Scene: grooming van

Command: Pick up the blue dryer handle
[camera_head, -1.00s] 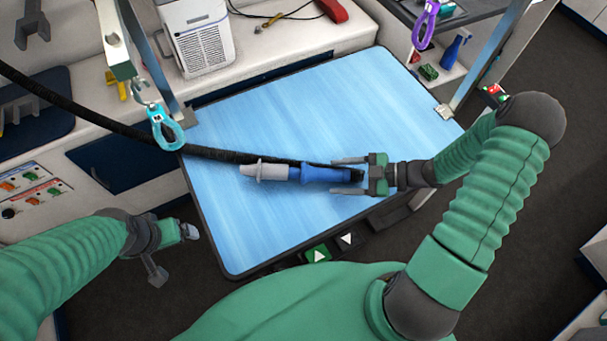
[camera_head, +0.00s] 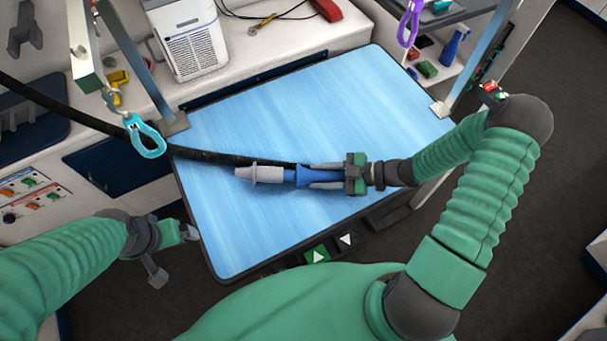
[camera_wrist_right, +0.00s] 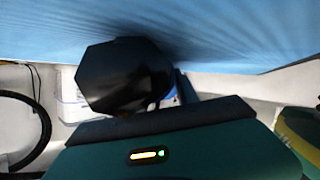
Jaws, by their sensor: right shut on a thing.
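The dryer handle (camera_head: 290,176) is blue with a grey nozzle (camera_head: 262,173) pointing left and a black hose (camera_head: 222,156) running off to the left. It is at the middle of the blue grooming table (camera_head: 240,234). My right gripper (camera_head: 320,176) is shut on the blue handle, with its fingers along the handle's right part. The right wrist view shows a dark, faceted end (camera_wrist_right: 125,78) close in front of the gripper body; the fingertips are hard to make out there. My left gripper (camera_head: 190,233) is left of the table, away from the handle; its jaws are too unclear to judge.
A teal looped clip (camera_head: 146,139) hangs from a post at the table's left. A purple looped clip (camera_head: 409,24) hangs near the right post. A white box-shaped unit (camera_head: 188,40) stands on the back counter. Most of the tabletop is clear.

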